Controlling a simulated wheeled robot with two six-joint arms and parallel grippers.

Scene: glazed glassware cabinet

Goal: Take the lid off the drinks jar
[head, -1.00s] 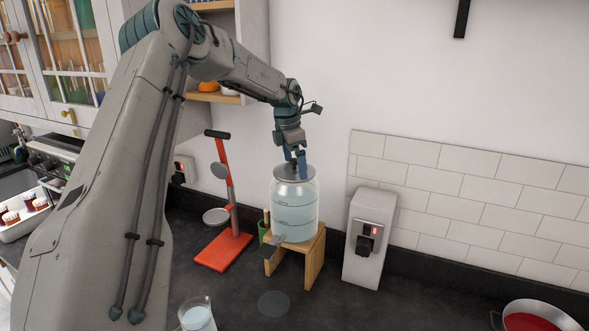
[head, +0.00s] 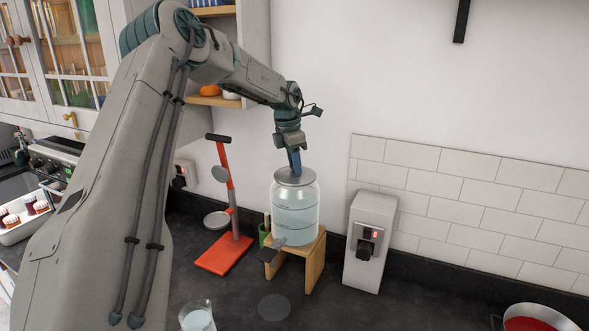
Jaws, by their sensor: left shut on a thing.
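The drinks jar (head: 295,211) is clear glass with pale liquid inside and a tap low at its front. It stands upright on a small wooden stand (head: 314,262). Its flat grey lid (head: 294,177) sits on the jar's top. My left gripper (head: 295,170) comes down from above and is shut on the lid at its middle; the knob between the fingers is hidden. I cannot see a gap between lid and jar. My right gripper is not in view.
A red press-like stand (head: 224,254) is left of the jar, and a grey dispenser box (head: 369,240) is to its right. A glass jug (head: 197,316) and a dark round mat (head: 273,307) are in front. A pan of red contents (head: 535,320) is at lower right.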

